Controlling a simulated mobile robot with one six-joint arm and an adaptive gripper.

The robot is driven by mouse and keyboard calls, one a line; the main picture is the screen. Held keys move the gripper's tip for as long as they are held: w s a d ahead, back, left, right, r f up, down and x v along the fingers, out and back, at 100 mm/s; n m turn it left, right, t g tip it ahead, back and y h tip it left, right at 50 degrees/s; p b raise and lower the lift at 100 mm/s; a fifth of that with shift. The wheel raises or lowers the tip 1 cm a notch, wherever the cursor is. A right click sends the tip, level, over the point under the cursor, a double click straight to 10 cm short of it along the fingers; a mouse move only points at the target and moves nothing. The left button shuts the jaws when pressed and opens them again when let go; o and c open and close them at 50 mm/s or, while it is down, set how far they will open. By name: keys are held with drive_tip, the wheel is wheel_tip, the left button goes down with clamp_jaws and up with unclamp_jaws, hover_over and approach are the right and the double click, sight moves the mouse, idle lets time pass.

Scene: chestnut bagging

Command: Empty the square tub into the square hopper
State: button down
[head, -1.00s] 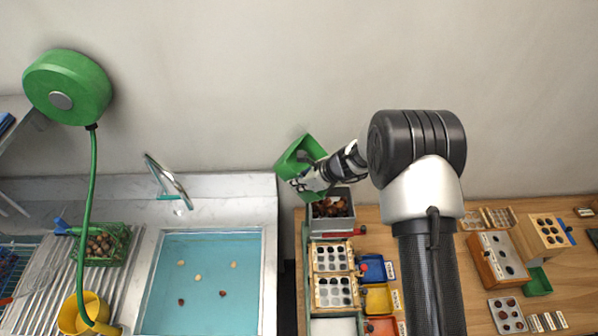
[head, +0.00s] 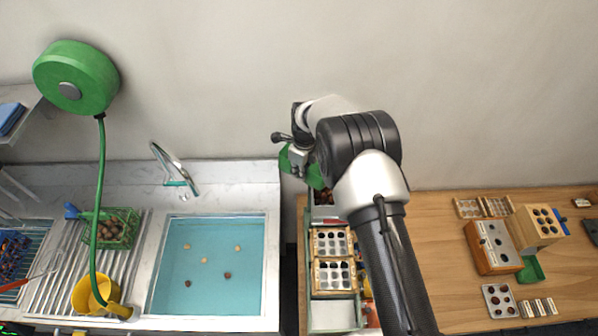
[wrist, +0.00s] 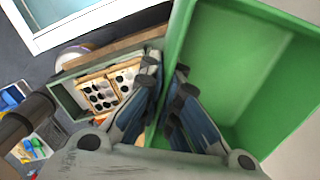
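The green square tub (head: 315,177) is held by its wall in my gripper (head: 300,160), above the back end of the sorting bench. My wrist and arm hide most of it in the head view. In the wrist view the fingers (wrist: 165,105) are closed on the wall of the tub (wrist: 245,60). The visible inside of the tub is bare green, with no chestnuts seen. The square hopper (head: 313,212) is just below, mostly hidden by the arm and tub. Some brown chestnuts show in it.
Sieve-like trays with dark holes (head: 333,243) run forward from the hopper. A sink of blue water (head: 205,285) with several floating chestnuts lies left. A tap (head: 172,165) stands behind it. The wooden bench (head: 445,235) has free room right of my arm.

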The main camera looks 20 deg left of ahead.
drive_tip(key=shift+h+b, duration=0.35)
drive_tip(key=shift+h, duration=0.05)
drive_tip(key=shift+s+d+r, duration=0.1)
drive_tip(key=shift+d+r, duration=0.05)
drive_tip(key=shift+r, duration=0.15)
drive_tip(key=s+d+r+p, duration=0.1)
drive_tip(key=s+d+r, duration=0.2)
drive_tip(key=r, duration=0.3)
drive_tip(key=shift+s+d+r+p, duration=0.2)
drive_tip(key=shift+s+r+p, duration=0.1)
drive_tip(key=shift+s, duration=0.55)
